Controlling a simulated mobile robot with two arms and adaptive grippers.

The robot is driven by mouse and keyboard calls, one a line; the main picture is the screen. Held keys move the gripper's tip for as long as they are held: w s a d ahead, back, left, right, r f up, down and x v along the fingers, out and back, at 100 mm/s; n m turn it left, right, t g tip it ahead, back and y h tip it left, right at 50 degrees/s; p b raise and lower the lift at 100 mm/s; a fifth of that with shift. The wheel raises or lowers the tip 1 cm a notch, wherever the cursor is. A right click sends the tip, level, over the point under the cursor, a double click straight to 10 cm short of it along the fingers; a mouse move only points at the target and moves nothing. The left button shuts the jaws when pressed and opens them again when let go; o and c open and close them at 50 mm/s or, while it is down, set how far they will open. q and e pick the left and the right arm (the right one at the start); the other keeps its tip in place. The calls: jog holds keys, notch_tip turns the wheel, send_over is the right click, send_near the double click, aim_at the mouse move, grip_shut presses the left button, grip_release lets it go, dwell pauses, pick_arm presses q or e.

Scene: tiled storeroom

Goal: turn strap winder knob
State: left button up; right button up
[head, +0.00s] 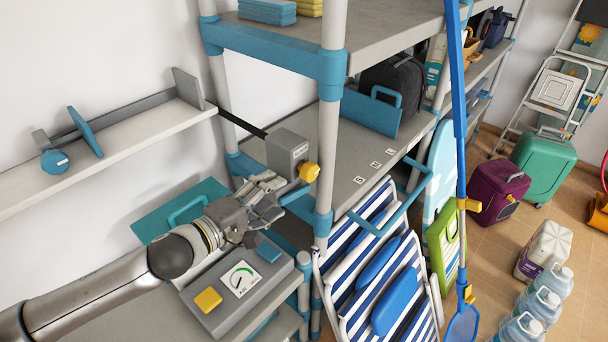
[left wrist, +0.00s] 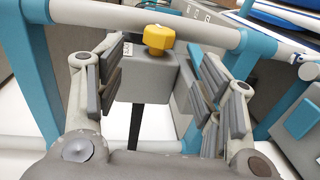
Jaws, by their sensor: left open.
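The strap winder is a grey box (head: 288,150) with a yellow knob (head: 309,172) on its near right side. A dark strap (head: 238,122) runs from the box to the wall shelf at the left. My left gripper (head: 272,192) is open just left of and below the knob. In the left wrist view the yellow knob (left wrist: 158,38) sits ahead, between the spread fingers of my left gripper (left wrist: 160,68) and beyond them. The grey box (left wrist: 148,78) shows below the knob, also between the fingers. I see no contact with the knob. My right gripper is out of view.
A shelf post (head: 328,130) stands close right of the knob. A grey panel (head: 238,290) with a dial and yellow button lies below my gripper. Striped folding chairs (head: 375,260) lean at the right. A wall shelf (head: 110,150) carries a blue knob (head: 55,161).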

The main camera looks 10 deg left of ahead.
aim_at(304, 177)
pick_arm(q)
jog(key=p+x, duration=0.3)
jog(key=x, duration=0.6)
jog(key=shift+w+d+r, duration=0.1)
jog(key=shift+w+d, duration=0.15)
jog(key=shift+w, duration=0.05)
jog(key=shift+w+d+p, duration=0.3)
jog(key=shift+w+p, duration=0.05)
jog(key=shift+w, duration=0.1)
jog(key=c, duration=1)
